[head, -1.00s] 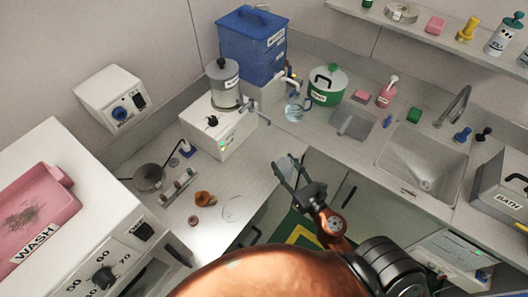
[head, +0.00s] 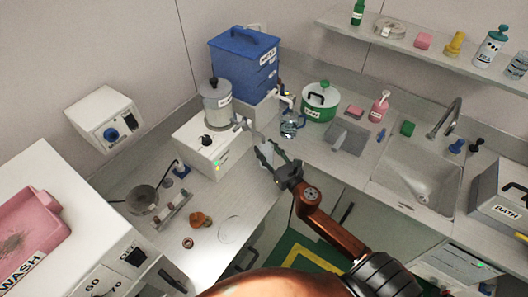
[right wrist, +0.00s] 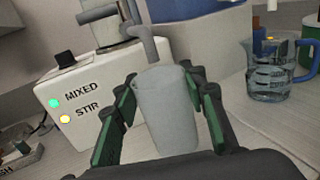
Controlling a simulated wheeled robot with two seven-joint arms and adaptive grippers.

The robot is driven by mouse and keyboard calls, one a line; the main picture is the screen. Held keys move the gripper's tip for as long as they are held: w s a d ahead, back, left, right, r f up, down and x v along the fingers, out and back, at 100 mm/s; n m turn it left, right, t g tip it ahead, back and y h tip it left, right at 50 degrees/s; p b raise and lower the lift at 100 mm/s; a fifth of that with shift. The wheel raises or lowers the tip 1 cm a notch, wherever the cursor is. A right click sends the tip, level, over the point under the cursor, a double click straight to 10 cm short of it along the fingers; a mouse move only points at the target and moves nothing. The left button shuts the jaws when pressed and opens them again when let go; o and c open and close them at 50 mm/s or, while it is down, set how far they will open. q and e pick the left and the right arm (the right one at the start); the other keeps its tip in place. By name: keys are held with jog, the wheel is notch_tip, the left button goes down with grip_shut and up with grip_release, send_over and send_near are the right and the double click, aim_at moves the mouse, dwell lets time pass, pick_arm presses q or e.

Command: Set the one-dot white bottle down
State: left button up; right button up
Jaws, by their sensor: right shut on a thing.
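In the right wrist view the bottle (right wrist: 166,112) is upright or nearly so between the two green-lined fingers (right wrist: 164,110). A grey spout (right wrist: 148,48) from the metal tank comes down at its top. No dots show on the side of the bottle that I see. I cannot tell whether its base touches the counter. My left gripper is not in view.
A glass measuring jug (head: 290,126) stands behind and right of the bottle, below the tap of the blue tank (head: 245,62). A green pot (head: 320,101) and a sink (head: 418,180) are further right. The counter (head: 236,196) left of my gripper has clear room.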

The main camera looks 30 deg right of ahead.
jog(key=shift+w, duration=0.9)
notch_tip(320, 180, down, 4)
jog(key=shift+r+b, duration=0.1)
jog(key=shift+b, duration=0.95)
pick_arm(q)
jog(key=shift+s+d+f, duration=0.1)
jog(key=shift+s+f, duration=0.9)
pick_arm(e)
jog(key=shift+r, duration=0.15)
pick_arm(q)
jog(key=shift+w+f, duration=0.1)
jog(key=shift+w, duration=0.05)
pick_arm(e)
jog(key=o, duration=1.2)
jog(key=shift+o, duration=0.2)
